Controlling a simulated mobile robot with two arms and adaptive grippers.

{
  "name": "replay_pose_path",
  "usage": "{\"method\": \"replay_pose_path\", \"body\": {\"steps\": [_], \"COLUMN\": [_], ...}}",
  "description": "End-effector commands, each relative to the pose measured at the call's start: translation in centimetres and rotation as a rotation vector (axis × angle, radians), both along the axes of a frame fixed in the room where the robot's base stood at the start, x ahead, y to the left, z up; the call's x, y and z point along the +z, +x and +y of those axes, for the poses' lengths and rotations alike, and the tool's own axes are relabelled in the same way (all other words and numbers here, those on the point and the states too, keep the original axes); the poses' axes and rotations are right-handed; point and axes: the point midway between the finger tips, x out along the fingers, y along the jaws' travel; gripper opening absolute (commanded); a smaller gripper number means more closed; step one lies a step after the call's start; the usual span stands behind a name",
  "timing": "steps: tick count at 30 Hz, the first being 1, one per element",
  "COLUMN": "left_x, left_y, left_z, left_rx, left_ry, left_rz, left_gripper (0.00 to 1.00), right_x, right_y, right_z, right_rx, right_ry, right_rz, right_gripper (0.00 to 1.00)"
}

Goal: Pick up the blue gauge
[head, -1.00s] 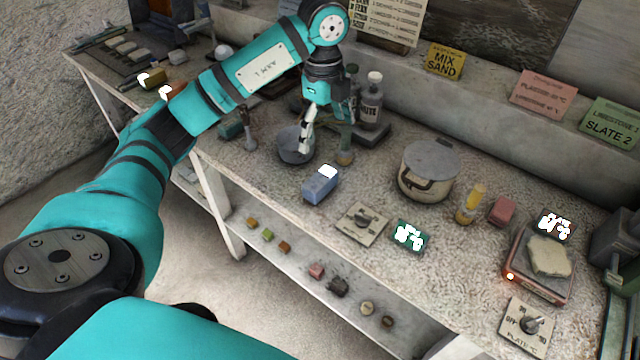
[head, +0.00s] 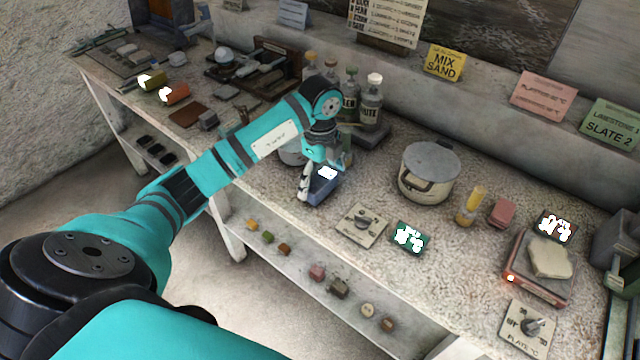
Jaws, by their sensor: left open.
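The blue gauge (head: 325,188) is a small blue box with a bright white display on top, on the worktop near its front edge. My left gripper (head: 322,178) is open and low over the gauge. One pale finger shows at the gauge's left side. The other finger is partly hidden behind, near the gauge's far right, and I cannot tell whether either finger touches it. The gripper covers part of the gauge's far side. My right gripper is not in view.
A dial plate (head: 362,224) and a green display box (head: 410,237) sit to the right of the gauge. A lidded pot (head: 429,172) stands behind them. Several bottles (head: 369,100) stand behind the gripper.

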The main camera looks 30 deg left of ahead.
Motion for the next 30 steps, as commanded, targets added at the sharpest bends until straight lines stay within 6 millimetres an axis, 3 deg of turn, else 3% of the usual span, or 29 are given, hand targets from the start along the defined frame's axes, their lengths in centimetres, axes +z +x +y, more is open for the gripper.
{"method": "replay_pose_path", "body": {"steps": [6, 14, 25, 30], "left_x": [-2.8, -3.2, -3.1, -3.1], "left_y": [0.0, 0.0, 0.0, 0.0], "left_z": [0.1, 0.1, 0.1, 0.1], "left_rx": [0.0, 0.0, 0.0, 0.0], "left_ry": [0.0, 0.0, 0.0, 0.0], "left_rz": [0.002, 0.0, 0.0, 0.0], "left_gripper": [1.0, 1.0, 0.54, 0.51], "right_x": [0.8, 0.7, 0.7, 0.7], "right_y": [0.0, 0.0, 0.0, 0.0], "right_z": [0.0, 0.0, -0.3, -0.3], "right_rx": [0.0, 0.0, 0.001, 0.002], "right_ry": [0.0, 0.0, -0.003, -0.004], "right_rz": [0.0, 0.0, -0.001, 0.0], "right_gripper": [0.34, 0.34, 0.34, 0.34]}}
